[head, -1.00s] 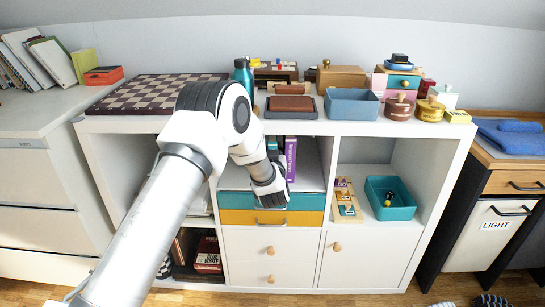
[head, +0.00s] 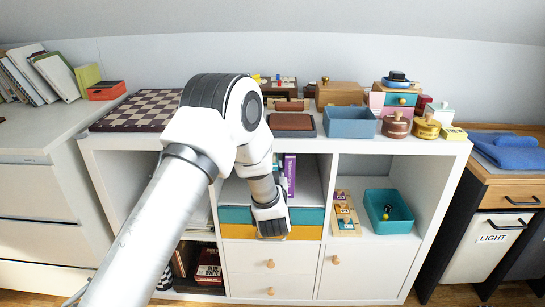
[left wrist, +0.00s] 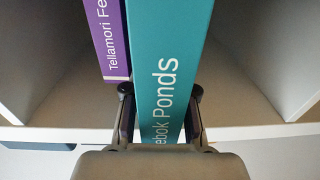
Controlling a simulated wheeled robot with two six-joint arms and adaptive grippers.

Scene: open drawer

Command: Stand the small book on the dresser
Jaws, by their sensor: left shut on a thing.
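In the left wrist view a teal book (left wrist: 170,60) with white letters ending in "ebok Ponds" stands between my left gripper's fingers (left wrist: 160,115), which are shut on it. A purple book (left wrist: 104,40) is just left of it and outside the fingers; it also shows upright in the head view (head: 289,172). The white drawer unit (head: 45,205) at the left, perhaps the dresser, has a bare front top.
Books and notebooks (head: 50,75) and an orange box (head: 106,90) stand along the back of the left unit. A chessboard (head: 140,110), a blue-grey bin (head: 350,121) and small boxes crowd the white shelf's top. Teal and yellow drawers (head: 305,222) lie below the middle compartment.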

